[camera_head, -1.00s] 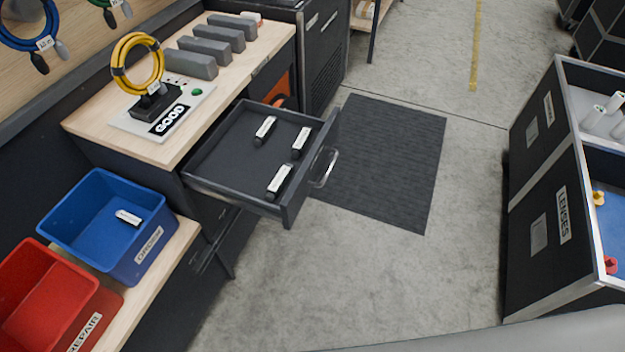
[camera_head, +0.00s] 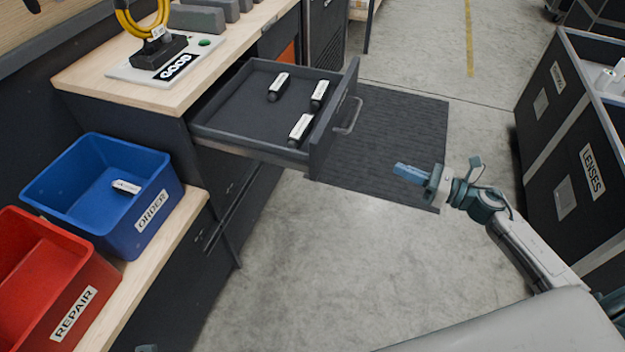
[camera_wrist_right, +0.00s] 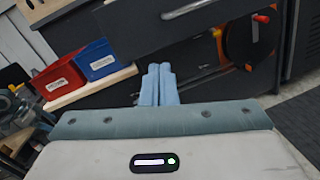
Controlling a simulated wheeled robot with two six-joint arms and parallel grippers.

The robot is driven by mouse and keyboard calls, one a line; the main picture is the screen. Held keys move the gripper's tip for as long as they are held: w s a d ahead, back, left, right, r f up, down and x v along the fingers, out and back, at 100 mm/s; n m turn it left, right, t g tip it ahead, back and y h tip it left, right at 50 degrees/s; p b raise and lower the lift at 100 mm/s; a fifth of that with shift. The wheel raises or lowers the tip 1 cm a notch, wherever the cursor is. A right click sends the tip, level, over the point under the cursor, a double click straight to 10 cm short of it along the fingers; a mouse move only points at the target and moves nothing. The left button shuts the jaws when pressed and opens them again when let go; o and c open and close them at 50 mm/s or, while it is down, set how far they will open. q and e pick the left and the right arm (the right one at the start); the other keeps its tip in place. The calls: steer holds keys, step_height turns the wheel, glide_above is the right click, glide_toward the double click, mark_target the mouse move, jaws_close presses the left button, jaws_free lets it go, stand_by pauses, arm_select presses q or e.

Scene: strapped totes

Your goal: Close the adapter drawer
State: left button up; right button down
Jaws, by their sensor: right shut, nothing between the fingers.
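The adapter drawer (camera_head: 250,118) is dark grey and stands pulled out from the bench, with several black-and-white adapters inside. Its front panel (camera_head: 322,140) carries a metal handle (camera_head: 347,117). My right gripper (camera_head: 400,171) is shut and empty, in front of the drawer, to the right of the handle and apart from it. In the right wrist view its blue fingers (camera_wrist_right: 159,75) are together, and the drawer front (camera_wrist_right: 150,28) with its handle (camera_wrist_right: 190,7) shows beyond them. My left gripper's fingers are not seen; only a small arm-coloured piece shows at the bottom edge.
A blue ORDER bin (camera_head: 110,205) holding one adapter and a red REPAIR bin (camera_head: 50,285) stand on a lower shelf at left. A dark LENSES case (camera_head: 570,150) stands at right. Open floor and a dark mat (camera_head: 400,130) lie between.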

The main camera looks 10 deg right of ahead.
steer(key=s+a+r+n+g+y, duration=0.1)
steer(key=s+a+r+n+g, duration=0.1)
steer(key=a+n, duration=0.2)
steer(key=n+p, duration=0.1)
steer(key=p, duration=0.2)
glide_toward(322, 157)
steer(key=shift+y, duration=0.3)
steer(key=x, duration=0.6)
steer(key=shift+r, duration=0.2)
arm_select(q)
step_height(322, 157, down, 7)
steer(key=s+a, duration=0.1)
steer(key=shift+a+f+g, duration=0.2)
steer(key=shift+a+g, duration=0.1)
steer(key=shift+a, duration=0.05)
arm_select(e)
steer(key=shift+w+a+f, duration=0.1)
steer(key=shift+w+a, duration=0.1)
steer(key=shift+a, duration=0.2)
arm_select(q)
steer(key=shift+b, duration=0.3)
